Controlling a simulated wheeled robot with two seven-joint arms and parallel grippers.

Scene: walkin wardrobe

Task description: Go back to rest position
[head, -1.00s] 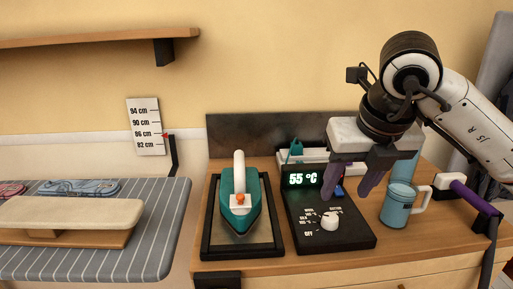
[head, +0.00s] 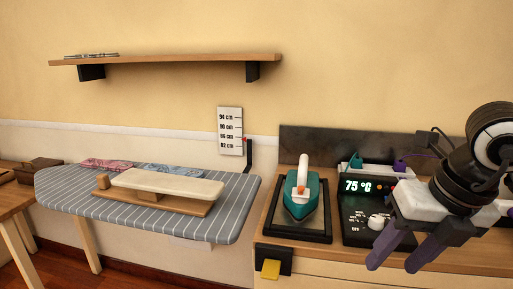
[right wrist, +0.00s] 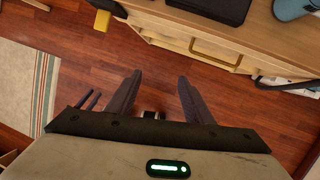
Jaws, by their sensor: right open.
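My right gripper (head: 395,262) is at the lower right in the head view, in front of the wooden counter and the control box. Its two purple fingers point down and stand apart with nothing between them. In the right wrist view the fingers (right wrist: 157,95) are also apart, with only the wooden floor beneath them. My left gripper is not in view. The black control box (head: 357,222) has a lit display reading 75 °C and a white knob (head: 376,222), partly hidden at the right by my gripper.
A teal iron (head: 301,198) stands on a black-framed rest (head: 270,229) on the counter. A striped ironing board (head: 236,212) with a padded sleeve board (head: 165,186) and folded cloths is to the left. A wooden shelf (head: 170,60) hangs above. Floor shows below the right gripper.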

